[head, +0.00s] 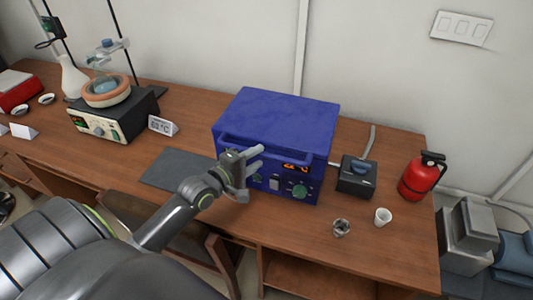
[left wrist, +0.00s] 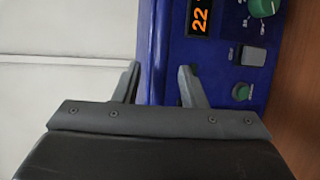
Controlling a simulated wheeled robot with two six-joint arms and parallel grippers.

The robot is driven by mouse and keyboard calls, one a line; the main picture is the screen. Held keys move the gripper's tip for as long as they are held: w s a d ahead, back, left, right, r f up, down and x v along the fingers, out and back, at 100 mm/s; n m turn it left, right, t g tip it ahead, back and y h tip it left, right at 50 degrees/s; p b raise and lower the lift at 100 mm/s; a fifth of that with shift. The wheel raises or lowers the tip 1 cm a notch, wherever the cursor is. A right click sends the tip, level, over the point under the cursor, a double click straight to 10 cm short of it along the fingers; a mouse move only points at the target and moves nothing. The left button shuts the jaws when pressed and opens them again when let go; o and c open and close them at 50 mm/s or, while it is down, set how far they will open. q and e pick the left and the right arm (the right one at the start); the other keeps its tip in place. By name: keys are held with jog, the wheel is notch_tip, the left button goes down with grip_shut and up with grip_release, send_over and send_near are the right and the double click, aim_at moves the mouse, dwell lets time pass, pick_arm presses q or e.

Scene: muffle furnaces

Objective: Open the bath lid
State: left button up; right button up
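The bath is a blue box (head: 265,140) on the wooden bench, with a lit orange display, green knobs and a bar handle (head: 280,152) along its upper front. Its flat lid (head: 283,112) looks closed. My left gripper (head: 257,157) is at the left part of the bath's front, close to the handle. In the left wrist view its two fingers (left wrist: 157,88) are apart, with a blue edge of the bath (left wrist: 160,50) between them. I cannot tell whether they touch it. My right gripper is not in view.
A grey mat (head: 177,169) lies left of the bath. A small black box (head: 356,178), a red extinguisher (head: 420,178), a white cup (head: 383,217) and a small metal item (head: 341,228) are to the right. A heating unit (head: 112,115) stands at left. A chair (head: 215,262) is below the bench edge.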

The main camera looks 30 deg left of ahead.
pick_arm(q)
jog(key=shift+x, duration=2.45)
